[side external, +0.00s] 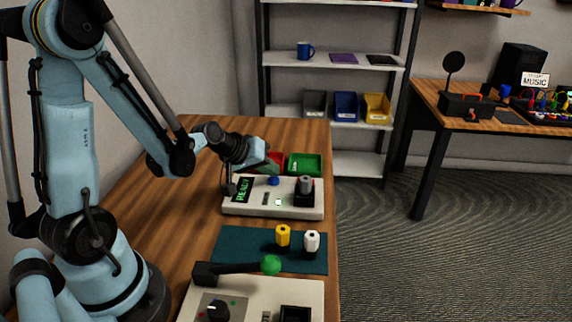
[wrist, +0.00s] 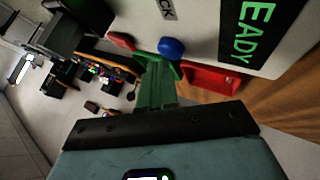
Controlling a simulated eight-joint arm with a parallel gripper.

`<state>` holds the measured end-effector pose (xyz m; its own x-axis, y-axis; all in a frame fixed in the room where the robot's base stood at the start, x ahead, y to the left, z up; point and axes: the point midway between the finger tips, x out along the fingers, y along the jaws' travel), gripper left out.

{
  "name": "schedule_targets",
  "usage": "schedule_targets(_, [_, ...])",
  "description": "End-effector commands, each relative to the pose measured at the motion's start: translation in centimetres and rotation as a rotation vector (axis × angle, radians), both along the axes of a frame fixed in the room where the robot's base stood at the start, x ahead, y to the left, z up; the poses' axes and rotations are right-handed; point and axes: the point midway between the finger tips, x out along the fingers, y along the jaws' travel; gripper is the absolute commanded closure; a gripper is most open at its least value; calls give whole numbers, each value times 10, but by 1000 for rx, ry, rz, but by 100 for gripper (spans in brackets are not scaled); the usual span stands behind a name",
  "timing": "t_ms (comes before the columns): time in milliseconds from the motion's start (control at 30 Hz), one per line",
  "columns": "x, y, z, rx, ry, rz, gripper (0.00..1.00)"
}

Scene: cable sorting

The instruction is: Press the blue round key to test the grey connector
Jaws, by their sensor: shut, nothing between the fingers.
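The pale tester box (side external: 240,209) stands on the wooden table, its dark screen (side external: 243,190) showing green READY. The blue round key (side external: 274,181) is on its top, at the back; it also shows in the wrist view (wrist: 171,47). The grey connector (side external: 305,184) stands upright in a black socket (side external: 304,200) on the box's right side. My gripper (side external: 268,169) is shut and empty, low over the back of the box and close to the blue key. I cannot tell whether it touches the key; its fingertips are not clear in the wrist view.
A red tray (wrist: 210,80) and a green tray (side external: 305,164) lie behind the box. A yellow connector (side external: 283,236) and a white connector (side external: 312,241) stand on a teal mat (side external: 240,245) in front. A second pale box (side external: 255,300) with a green-knobbed lever (side external: 271,265) is nearer.

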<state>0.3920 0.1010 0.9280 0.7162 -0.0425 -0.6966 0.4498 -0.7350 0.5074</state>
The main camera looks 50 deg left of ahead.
Motion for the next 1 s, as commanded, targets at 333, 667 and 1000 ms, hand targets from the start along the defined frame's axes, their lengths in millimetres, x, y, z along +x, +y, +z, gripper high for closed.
schedule_targets(333, [0, 0, -1, 0, 0, 0, 100])
schedule_targets(667, [0, 0, -4, 0, 0, 0, 100])
schedule_targets(1000, [0, 0, -8, 0, 0, 0, 100])
